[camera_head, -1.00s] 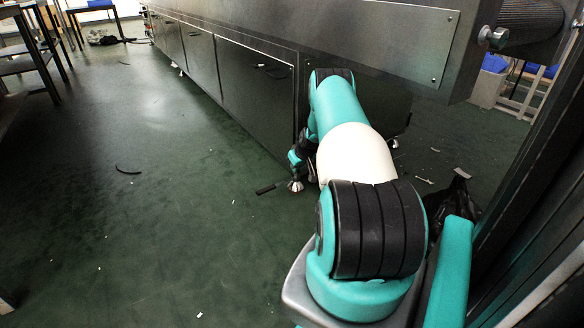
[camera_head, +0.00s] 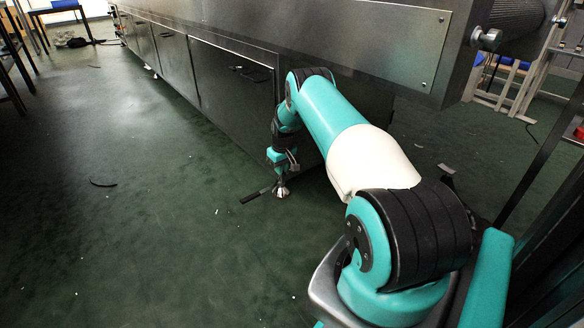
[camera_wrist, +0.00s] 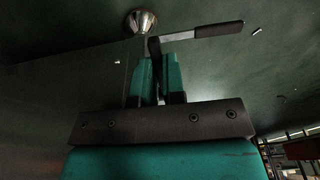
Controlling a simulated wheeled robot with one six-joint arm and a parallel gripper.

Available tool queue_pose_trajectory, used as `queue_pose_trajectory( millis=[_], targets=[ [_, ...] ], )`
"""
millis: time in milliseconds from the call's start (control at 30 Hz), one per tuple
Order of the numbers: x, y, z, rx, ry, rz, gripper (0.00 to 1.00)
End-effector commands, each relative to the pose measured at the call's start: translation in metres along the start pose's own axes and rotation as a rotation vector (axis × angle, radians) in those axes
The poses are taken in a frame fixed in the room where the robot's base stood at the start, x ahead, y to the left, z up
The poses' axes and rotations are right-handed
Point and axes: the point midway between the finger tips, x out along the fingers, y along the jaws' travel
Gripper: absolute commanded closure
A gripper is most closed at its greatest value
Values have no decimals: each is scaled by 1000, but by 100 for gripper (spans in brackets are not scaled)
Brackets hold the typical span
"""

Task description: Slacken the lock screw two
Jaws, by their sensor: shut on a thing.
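My gripper (camera_wrist: 157,70) shows its two teal fingers shut in the wrist view. They close on the metal end of a lever (camera_wrist: 183,36) with a dark grip on its right. A shiny cone-shaped foot (camera_wrist: 140,20) with a thin stem is just beyond the fingertips; whether the lever touches the stem I cannot tell. In the head view my gripper (camera_head: 279,171) points down beside the machine's lower corner, above the foot (camera_head: 282,192). The lever's black grip (camera_head: 250,197) sticks out to the left there. No label marks lock screw two.
The long dark dryer (camera_head: 235,85) runs along the back, close behind my arm. The green floor (camera_head: 130,230) to the left is open, with small scraps and a dark curved strip (camera_head: 103,184). A metal frame (camera_head: 510,90) stands at right.

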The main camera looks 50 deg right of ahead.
Motion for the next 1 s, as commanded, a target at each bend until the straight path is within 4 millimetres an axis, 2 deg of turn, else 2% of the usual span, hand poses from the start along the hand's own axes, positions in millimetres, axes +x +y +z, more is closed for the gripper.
queue_pose_trajectory(
  millis=[400, 433, 467, 733, 867, 1000],
  targets=[
    [-2, -4, -2, -5, -7, -1, 100],
    [-2, -4, -2, -5, -7, -1, 87],
    [-2, -4, -2, -5, -7, -1, 81],
    [-2, -3, -2, -3, -7, 0, 79],
    [-15, -3, -2, -3, -6, 1, 79],
    [-42, -3, -3, -3, -6, 1, 79]
  ],
)
